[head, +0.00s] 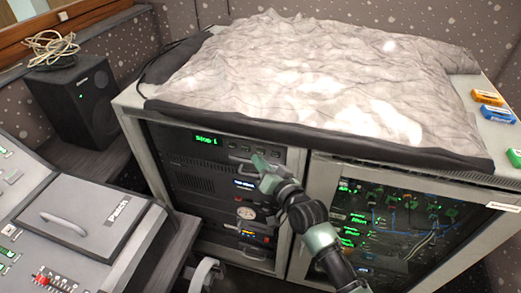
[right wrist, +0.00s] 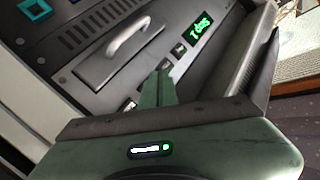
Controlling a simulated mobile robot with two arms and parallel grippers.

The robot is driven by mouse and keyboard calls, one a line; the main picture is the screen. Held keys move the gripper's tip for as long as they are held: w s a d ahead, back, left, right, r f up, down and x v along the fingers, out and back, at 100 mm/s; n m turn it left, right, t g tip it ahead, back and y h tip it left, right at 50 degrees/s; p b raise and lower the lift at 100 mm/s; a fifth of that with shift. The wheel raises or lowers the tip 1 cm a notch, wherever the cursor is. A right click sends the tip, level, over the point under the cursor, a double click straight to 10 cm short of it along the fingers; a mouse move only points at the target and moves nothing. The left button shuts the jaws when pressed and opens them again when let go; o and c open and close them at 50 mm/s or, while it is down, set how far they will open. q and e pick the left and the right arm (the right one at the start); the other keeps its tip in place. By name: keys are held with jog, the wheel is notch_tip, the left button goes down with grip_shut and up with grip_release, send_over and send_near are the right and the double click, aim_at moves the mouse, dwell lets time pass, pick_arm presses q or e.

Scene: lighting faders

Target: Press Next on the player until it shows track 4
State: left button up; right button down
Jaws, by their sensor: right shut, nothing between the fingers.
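The player (head: 220,154) is the top unit in the left bay of the rack cabinet. Its green display (head: 206,140) seems to read "Stop 1". A row of small dark buttons (head: 247,148) lies right of the display; their labels are too small to read. My right gripper (head: 258,160) is shut and empty, its tips in front of the player just below the buttons. In the right wrist view the shut fingertips (right wrist: 163,76) cover part of the button row, and the display (right wrist: 201,32) shows beyond them. I cannot tell whether they touch. My left gripper is not in view.
A grey crumpled cover (head: 320,75) lies on the cabinet top, its dark edge above the player. More rack units (head: 210,185) sit below. A glass door (head: 400,225) closes the right bay. A lighting desk (head: 85,225) and speaker (head: 75,100) stand at left.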

jog(key=s+p, duration=0.1)
jog(key=s, duration=0.1)
jog(key=s+a+p, duration=0.1)
jog(key=shift+s+a, duration=0.15)
jog(key=shift+s, duration=0.25)
dwell(0.5)
jog(key=s+d+f+n+g+h, duration=0.15)
jog(key=s+d+f, duration=0.3)
jog(key=f, duration=0.65)
jog(key=s+d+f+g+h, duration=0.1)
jog(key=s+d+f+g, duration=0.2)
jog(key=s+f, duration=0.55)
jog(key=s+d+f+g+h, duration=0.2)
jog(key=s+d+f, duration=0.1)
jog(key=f, duration=1)
jog(key=s+d+f+n+g+h, duration=0.1)
jog(key=s+d+f, duration=0.3)
jog(key=s, duration=0.8)
jog(key=s+d+f+n+g+h, duration=0.1)
jog(key=s+d+f+g, duration=0.2)
jog(key=s+f, duration=0.4)
jog(key=s+d+f+n+g+h, duration=0.1)
jog(key=s+d+f+g, duration=0.2)
jog(key=s, duration=1.3)
notch_tip(320, 180, down, 3)
jog(key=shift+s+d+f, duration=0.2)
jog(key=shift+s+d, duration=0.2)
jog(key=shift+d, duration=0.85)
